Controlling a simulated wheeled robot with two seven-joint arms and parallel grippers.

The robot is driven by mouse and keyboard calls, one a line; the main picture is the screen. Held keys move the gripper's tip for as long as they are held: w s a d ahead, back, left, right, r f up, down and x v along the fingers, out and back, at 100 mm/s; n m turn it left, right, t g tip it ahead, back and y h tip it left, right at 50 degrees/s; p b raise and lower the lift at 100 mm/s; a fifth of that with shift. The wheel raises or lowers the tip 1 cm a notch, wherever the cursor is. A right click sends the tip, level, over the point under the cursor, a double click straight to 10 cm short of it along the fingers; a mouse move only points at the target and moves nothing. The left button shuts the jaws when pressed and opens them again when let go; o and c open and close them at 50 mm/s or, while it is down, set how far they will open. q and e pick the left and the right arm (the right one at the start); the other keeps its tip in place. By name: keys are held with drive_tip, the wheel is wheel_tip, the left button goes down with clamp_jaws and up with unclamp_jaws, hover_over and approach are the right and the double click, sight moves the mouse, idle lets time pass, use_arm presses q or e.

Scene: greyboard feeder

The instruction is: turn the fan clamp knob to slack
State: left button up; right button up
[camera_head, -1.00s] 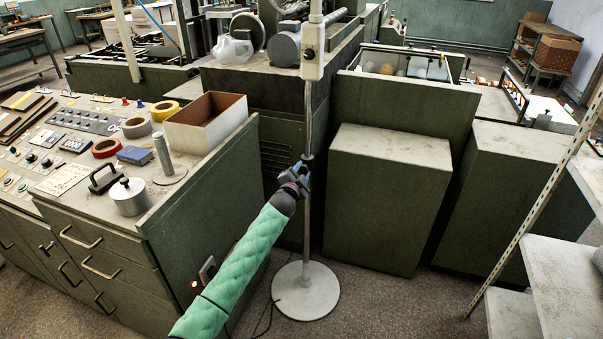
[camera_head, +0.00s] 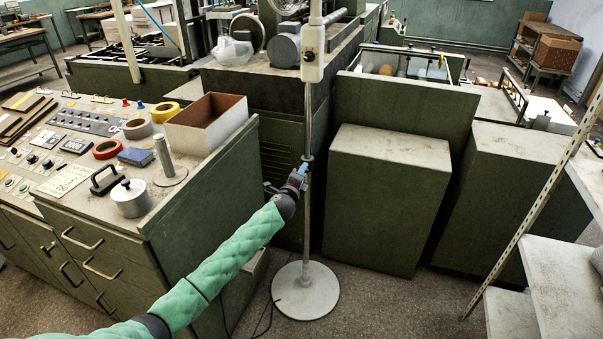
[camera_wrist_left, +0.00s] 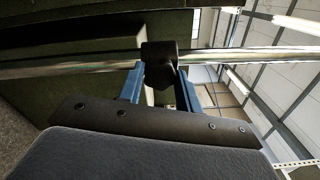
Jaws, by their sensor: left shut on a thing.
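The fan stand is a chrome pole (camera_head: 309,115) rising from a round pale base (camera_head: 305,291) in the head view. The dark clamp collar with its knob (camera_wrist_left: 159,66) sits on the pole in the left wrist view, where the pole runs across the picture. My left gripper (camera_head: 301,171) is at the pole at clamp height, coming from the left. Its blue fingers (camera_wrist_left: 158,88) stand either side of the knob and are shut on it. The knob is mostly hidden in the head view. How far it is turned cannot be told. My right gripper is not in view.
A control desk (camera_head: 205,215) stands left of the pole, with a metal pot (camera_head: 130,199) and an open box (camera_head: 206,123) on top. Green machine cabinets (camera_head: 387,200) stand behind and right. A shelf rack (camera_head: 560,275) is at the right. A cable lies beside the base.

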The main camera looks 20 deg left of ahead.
use_arm(q)
drive_tip(key=shift+f+m+p, duration=0.15)
drive_tip(key=shift+m+p, duration=0.65)
drive_tip(key=shift+m, duration=2.2)
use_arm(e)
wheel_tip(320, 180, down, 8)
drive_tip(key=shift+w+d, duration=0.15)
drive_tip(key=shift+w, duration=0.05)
use_arm(q)
drive_tip(key=shift+d, duration=0.1)
drive_tip(key=o, duration=1)
drive_tip(key=shift+s, duration=0.1)
drive_tip(key=s+b, duration=0.1)
drive_tip(key=s, duration=0.6)
drive_tip(key=shift+s+b, duration=0.3)
drive_tip(key=shift+s, duration=0.05)
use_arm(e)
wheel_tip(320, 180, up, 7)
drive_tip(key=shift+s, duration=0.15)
use_arm(q)
drive_tip(key=shift+a, duration=0.2)
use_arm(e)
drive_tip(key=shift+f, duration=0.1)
